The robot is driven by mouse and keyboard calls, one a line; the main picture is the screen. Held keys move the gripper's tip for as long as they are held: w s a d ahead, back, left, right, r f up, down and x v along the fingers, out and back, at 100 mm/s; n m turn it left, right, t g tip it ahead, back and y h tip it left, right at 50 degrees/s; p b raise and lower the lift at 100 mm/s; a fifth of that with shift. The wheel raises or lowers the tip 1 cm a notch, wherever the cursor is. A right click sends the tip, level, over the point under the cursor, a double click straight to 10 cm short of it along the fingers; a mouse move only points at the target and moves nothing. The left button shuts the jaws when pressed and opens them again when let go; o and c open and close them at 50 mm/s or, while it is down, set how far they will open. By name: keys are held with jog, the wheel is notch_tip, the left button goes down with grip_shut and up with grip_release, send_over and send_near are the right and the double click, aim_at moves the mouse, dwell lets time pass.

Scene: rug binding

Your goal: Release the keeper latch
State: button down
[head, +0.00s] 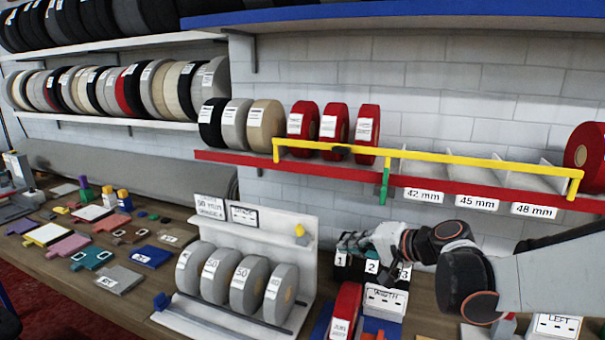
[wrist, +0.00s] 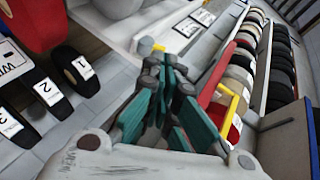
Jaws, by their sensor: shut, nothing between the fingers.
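A yellow keeper bar (head: 450,159) runs along the front of the red-edged shelf, across several red rolls (head: 334,122). A small green upright piece (head: 385,184), which looks like the latch, stands at the bar near the 42 mm label. A dark piece (head: 340,149) sits on the bar further left. My gripper (head: 350,241) is below the shelf, apart from the bar and the green piece, beside the black rolls numbered 1 to 3. In the wrist view its teal fingers (wrist: 160,112) are together and empty. The yellow bar (wrist: 231,108) shows there to their right.
A white rack (head: 308,262) with grey rolls and a small yellow knob (head: 300,231) stands left of my gripper. A red roll (head: 346,308) and a white WIDTH box (head: 385,301) stand close below it. Loose coloured pieces cover the bench's left side.

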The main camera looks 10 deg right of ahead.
jog(key=s+d+r+m+t+h+p, duration=0.1)
jog(key=d+r+m+t, duration=0.1)
jog(key=d, duration=0.5)
jog(key=s+d+r+m+t+h+p, duration=0.1)
jog(key=s+d+r+m+t+p, duration=0.1)
jog(key=d, duration=0.5)
jog(key=s+d+r+m+t+h+p, duration=0.1)
jog(key=s+d+r+m+t+p, duration=0.1)
jog(key=d, duration=0.5)
jog(key=shift+d+r+m, duration=0.35)
jog(key=shift+r+m, duration=0.25)
jog(key=shift+r, duration=0.2)
jog(key=shift+w, duration=0.1)
send_near(392, 191)
jog(key=w+d, duration=0.2)
jog(key=w, duration=0.2)
jog(key=shift+w+a+p, duration=0.2)
jog(key=shift+w+a, duration=0.3)
jog(key=shift+a, duration=0.35)
jog(key=shift+w+a+p, duration=0.15)
jog(key=shift+w+a, duration=0.4)
jog(key=shift+a, duration=0.3)
